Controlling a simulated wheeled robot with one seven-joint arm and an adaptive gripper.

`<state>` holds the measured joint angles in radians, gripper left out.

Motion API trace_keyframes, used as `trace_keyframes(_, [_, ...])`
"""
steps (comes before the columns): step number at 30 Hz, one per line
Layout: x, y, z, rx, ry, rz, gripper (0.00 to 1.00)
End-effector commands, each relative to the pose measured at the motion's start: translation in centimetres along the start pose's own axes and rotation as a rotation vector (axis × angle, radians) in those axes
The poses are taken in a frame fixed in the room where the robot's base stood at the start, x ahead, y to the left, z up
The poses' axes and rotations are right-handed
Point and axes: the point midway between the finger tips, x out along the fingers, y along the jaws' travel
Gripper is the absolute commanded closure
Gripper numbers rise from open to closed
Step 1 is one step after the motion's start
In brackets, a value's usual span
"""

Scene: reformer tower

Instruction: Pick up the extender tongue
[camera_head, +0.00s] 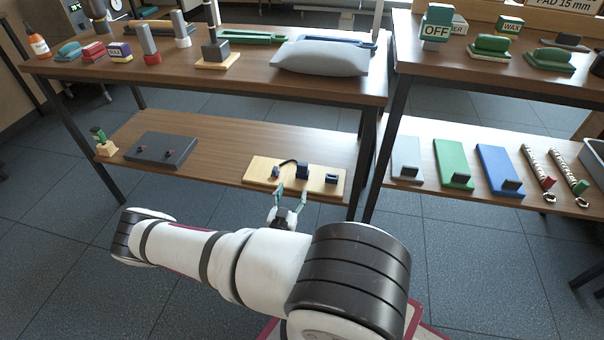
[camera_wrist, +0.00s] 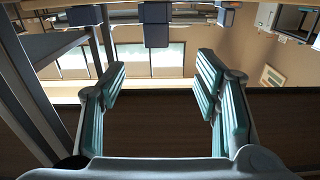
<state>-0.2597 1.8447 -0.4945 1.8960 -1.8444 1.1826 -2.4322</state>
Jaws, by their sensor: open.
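I cannot tell for sure which thing is the extender tongue. Nearest my gripper is a dark blue block (camera_head: 302,172) in the middle of a pale wooden board (camera_head: 260,168) on the lower shelf; a dark curved strip reaches from it to the left. In the wrist view, which looks upside down, a blue block (camera_wrist: 157,28) shows at top centre, beyond the fingertips. My gripper (camera_head: 291,196) is at the front of the lower shelf, apart from the block. Its teal fingers (camera_wrist: 161,78) are spread with nothing between them.
Another small dark block (camera_head: 331,178) stands on the board's right end. A dark plate (camera_head: 161,148) lies to the left on the lower shelf (camera_head: 215,155). The upper tabletop (camera_head: 130,68) is above, with a grey cushion (camera_head: 320,58). A table leg (camera_head: 368,150) stands to the right.

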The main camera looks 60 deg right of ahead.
Motion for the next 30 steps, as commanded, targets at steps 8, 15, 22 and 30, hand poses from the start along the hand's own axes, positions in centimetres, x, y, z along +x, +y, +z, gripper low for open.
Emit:
trace_keyframes(8, [3.5,0.2,0.7,-0.028,-0.003,-0.010,0.43])
trace_keyframes(15, [7.5,0.2,0.7,-0.026,-0.004,-0.009,0.43])
trace_keyframes(22, [9.0,0.2,0.6,-0.025,-0.004,-0.010,0.43])
trace_keyframes(30, [12.6,0.7,0.6,-0.024,-0.003,-0.008,0.43])
